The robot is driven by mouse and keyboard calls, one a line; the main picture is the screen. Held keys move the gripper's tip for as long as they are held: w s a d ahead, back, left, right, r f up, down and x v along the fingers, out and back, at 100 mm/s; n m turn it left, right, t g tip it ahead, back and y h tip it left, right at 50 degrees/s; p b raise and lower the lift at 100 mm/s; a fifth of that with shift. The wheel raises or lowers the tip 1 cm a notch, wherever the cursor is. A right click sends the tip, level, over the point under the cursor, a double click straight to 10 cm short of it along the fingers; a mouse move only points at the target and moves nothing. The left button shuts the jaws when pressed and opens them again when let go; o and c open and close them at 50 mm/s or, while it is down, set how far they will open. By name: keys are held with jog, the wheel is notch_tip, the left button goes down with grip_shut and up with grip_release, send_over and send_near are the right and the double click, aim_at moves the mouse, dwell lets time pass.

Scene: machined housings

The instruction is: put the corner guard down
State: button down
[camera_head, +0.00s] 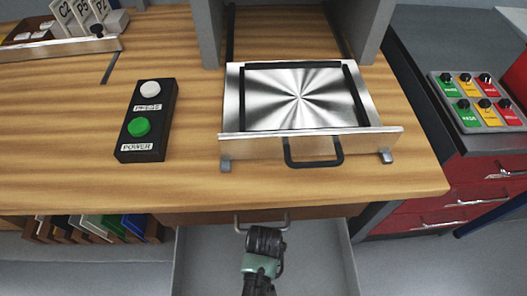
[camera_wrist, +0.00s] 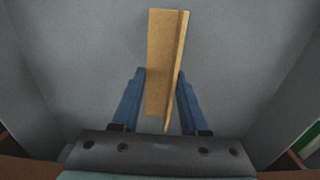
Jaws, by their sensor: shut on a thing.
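The corner guard (camera_wrist: 163,62) is a long tan angled strip in the wrist view. It stands between the two blue fingers of my gripper (camera_wrist: 160,76), which are shut on it near its lower part. Its upper end extends beyond the fingertips. Below it is the grey floor of the open drawer (camera_head: 312,262); I cannot tell whether the guard touches it. In the head view my arm's end is over this drawer, and the fingers and the guard are hidden.
Grey drawer walls rise on both sides. The wooden worktop (camera_head: 60,170) overhangs behind, with a button box (camera_head: 146,120) and a metal tray fixture (camera_head: 300,98). Folders (camera_head: 90,228) stand at left. Red drawers (camera_head: 440,205) are at right. The visible drawer floor looks empty.

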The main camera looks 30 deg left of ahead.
jog(key=shift+f+b, duration=0.5)
jog(key=shift+f, duration=1.15)
jog(key=shift+f, duration=0.15)
jog(key=shift+c, duration=2.1)
grip_release()
notch_tip(320, 180, up, 12)
jog(key=p, duration=0.4)
